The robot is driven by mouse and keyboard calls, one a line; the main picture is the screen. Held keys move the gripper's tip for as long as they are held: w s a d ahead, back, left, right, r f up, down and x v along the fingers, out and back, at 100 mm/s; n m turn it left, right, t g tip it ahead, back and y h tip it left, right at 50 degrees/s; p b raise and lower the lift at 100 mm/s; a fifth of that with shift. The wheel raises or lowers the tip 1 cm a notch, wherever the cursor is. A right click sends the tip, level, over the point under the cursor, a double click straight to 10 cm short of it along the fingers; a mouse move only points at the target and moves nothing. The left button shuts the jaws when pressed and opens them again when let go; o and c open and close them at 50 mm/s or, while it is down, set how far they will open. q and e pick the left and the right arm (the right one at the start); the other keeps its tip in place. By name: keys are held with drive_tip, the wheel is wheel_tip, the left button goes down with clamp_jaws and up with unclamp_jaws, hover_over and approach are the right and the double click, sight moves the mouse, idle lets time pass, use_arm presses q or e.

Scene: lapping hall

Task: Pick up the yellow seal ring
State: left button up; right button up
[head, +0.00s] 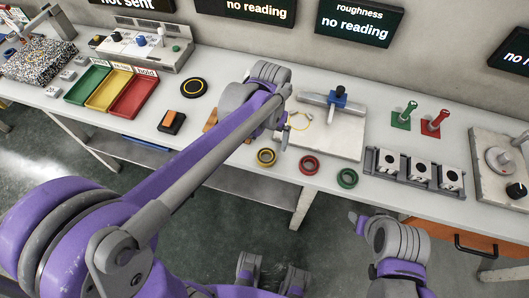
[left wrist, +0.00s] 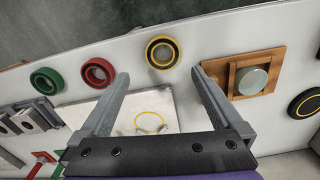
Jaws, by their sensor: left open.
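The yellow seal ring (head: 267,157), dark with a yellow band, lies flat near the front edge of the table, left of a red ring (head: 309,164) and a green ring (head: 347,178). In the left wrist view the yellow ring (left wrist: 175,46) lies just beyond my left gripper (left wrist: 160,74), roughly centred between the fingers. The left gripper is open and empty, its fingers apart above the table. In the head view my left gripper (head: 284,136) is partly hidden by its wrist, just behind the ring.
A pale plate (head: 340,145) with a thin yellow loop (left wrist: 150,121) lies behind the rings. A wooden block with a round pale disc (left wrist: 252,80) is beside the ring. A grey rack of blocks (head: 415,180) stands right of the green ring.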

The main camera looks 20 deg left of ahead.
sight(266, 158)
use_arm(q)
wheel_tip(266, 158, down, 2)
drive_tip(key=shift+s+f, duration=0.1)
drive_tip(key=shift+f, duration=0.15)
drive_tip(key=f, duration=0.5)
drive_tip(key=shift+a+f, duration=0.3)
drive_tip(key=shift+f, duration=0.1)
drive_tip(key=c, duration=1.3)
